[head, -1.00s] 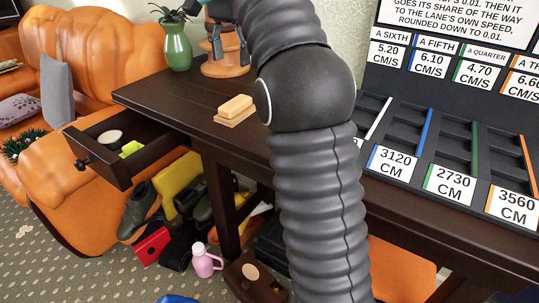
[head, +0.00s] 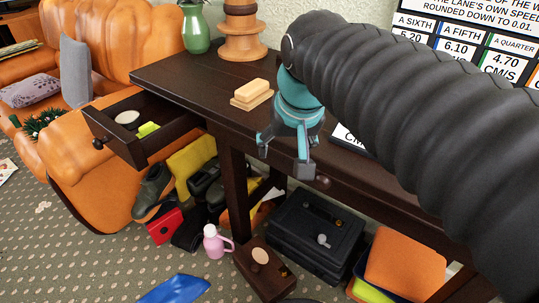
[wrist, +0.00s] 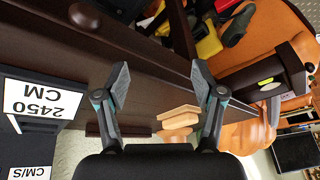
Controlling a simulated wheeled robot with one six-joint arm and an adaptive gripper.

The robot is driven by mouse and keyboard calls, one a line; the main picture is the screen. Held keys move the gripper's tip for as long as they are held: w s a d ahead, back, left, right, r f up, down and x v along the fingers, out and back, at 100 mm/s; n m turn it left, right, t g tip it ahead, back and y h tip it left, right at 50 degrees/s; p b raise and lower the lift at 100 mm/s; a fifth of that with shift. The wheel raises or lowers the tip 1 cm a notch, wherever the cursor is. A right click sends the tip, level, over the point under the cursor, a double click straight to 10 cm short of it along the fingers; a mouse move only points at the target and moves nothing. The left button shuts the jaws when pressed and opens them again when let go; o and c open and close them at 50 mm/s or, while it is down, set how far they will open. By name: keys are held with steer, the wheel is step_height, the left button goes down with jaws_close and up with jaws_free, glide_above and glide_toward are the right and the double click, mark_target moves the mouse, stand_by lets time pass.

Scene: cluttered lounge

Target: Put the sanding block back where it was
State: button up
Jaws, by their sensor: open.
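The sanding block appears to be the pale wooden block (head: 252,88), resting on a thin tan base (head: 252,102) on the dark table near its front edge. Both also show in the wrist view, the block (wrist: 180,121) just beyond the gap between my fingers. My gripper (head: 284,155) is open and empty, fingers pointing down, at the table's front edge to the right of the block. In the wrist view my gripper (wrist: 160,80) has its fingers wide apart, touching nothing visible.
An open drawer (head: 170,135) at the table's left holds a round white item and a yellow-green item (head: 148,129). A green vase (head: 195,30) and a wooden turned stand (head: 241,35) stand behind the block. A black case (head: 310,235) and a pink jug (head: 214,243) are below.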

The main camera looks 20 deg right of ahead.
steer(key=s+f+n+t, duration=0.1)
steer(key=s+f+n, duration=0.1)
steer(key=s+f, duration=0.4)
step_height(320, 180, down, 2)
steer(key=shift+s+a+f, duration=0.15)
steer(key=shift+s, duration=0.1)
